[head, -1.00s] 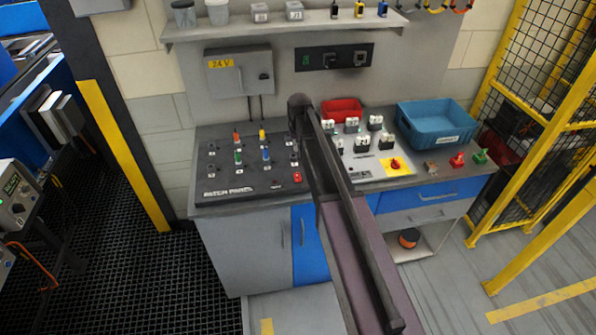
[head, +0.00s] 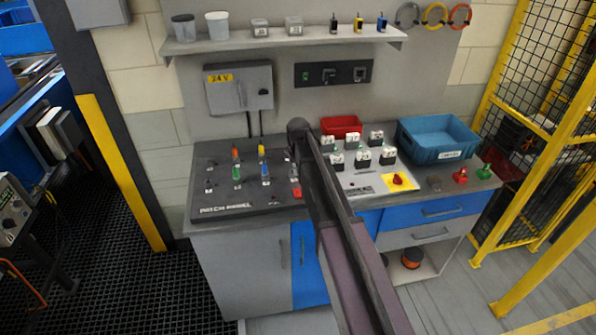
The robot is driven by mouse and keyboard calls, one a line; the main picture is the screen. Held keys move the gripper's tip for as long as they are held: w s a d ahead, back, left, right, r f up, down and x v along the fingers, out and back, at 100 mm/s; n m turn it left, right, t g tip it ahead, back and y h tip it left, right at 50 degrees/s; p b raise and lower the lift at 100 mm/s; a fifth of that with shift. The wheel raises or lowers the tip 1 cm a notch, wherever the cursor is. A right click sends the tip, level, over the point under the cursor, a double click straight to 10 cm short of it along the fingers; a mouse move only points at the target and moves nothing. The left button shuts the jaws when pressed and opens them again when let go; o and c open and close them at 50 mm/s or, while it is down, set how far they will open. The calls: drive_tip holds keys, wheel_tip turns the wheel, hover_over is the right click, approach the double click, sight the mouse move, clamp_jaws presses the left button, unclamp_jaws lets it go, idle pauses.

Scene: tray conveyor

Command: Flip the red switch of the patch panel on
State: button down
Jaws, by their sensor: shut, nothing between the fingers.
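The patch panel (head: 225,198) is a dark sloped board on the left of the workbench, with its name in white at the front edge. The red switch (head: 297,193) is a small red piece at its lower right corner, close beside my arm in the picture. Its lever position is too small to tell. Orange, yellow, green and blue plugs (head: 237,172) stand upright in the panel. My dark arm reaches up from the bottom across the panel's right edge. My gripper's fingers do not show; the arm's links hide that region.
Right of my arm is a light board with white blocks and a red knob on a yellow plate (head: 397,182). A red bin (head: 341,126) and a blue bin (head: 437,138) stand behind and right. A grey 24 V box (head: 238,88) and a shelf (head: 285,40) are on the wall.

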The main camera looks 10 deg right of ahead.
sight(297, 190)
drive_tip(key=shift+w+f+b, duration=0.2)
drive_tip(key=shift+f+b, duration=1.25)
drive_tip(key=shift+f, duration=0.1)
drive_tip(key=shift+w+f+b, duration=0.15)
drive_tip(key=shift+f+b, duration=1.25)
drive_tip(key=shift+f, duration=0.1)
drive_tip(key=shift+w+f+b, duration=0.2)
drive_tip(key=shift+f+b, duration=1.25)
drive_tip(key=shift+f, duration=0.1)
